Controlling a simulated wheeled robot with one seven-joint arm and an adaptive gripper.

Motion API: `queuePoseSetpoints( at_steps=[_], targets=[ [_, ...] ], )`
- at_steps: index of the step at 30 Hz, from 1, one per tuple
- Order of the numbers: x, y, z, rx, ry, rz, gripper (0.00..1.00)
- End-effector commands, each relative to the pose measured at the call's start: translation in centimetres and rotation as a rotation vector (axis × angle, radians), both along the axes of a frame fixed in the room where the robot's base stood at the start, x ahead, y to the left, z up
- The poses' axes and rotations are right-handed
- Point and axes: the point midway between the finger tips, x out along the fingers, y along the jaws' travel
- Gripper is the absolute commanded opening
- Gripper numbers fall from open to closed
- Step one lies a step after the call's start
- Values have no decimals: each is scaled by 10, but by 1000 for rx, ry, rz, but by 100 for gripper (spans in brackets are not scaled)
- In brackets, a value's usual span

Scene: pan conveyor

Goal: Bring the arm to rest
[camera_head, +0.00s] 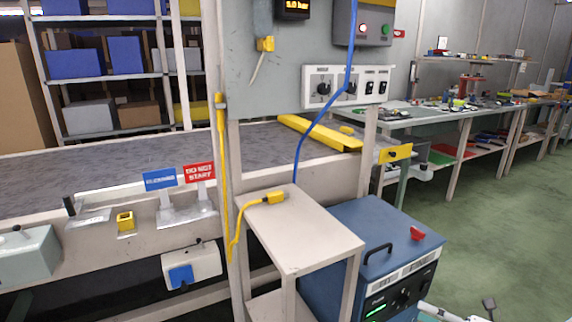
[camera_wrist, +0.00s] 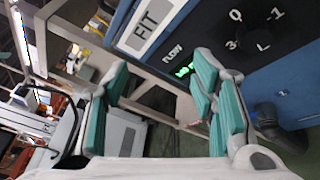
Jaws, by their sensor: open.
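My gripper (camera_wrist: 160,78) shows in the wrist view with its teal finger pads wide apart and nothing between them. A blue box-shaped unit (camera_wrist: 285,85) with a black control panel, a lit green display and the label "FLOW" lies just beyond the right-hand fingers. In the head view a pale piece of my arm shows at the bottom edge, in front of the same blue unit (camera_head: 352,222). The fingers cannot be made out there. Whether they touch the unit cannot be told.
A small pale table (camera_head: 300,240) with a yellow plug (camera_head: 272,197) stands left of the blue unit. Behind are the conveyor (camera_head: 100,180) and a post with hanging cables. Green floor (camera_head: 500,210) is clear to the right, before a cluttered workbench (camera_head: 430,118).

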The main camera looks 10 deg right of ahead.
Motion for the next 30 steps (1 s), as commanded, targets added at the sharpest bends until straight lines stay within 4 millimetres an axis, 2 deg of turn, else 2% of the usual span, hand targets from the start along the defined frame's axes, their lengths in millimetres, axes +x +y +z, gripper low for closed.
queuePoseSetpoints(
  at_steps=[1, 6, 14, 21, 30],
  targets=[
    [3, 14, 21, -76, -31, 83, 52],
    [0, 62, 74, -302, -147, 344, 52],
    [-26, 134, 145, -607, -360, 744, 52],
    [-70, 189, 196, -853, -588, 1108, 52],
    [-142, 233, 242, -1110, -909, 1547, 52]
  ],
)
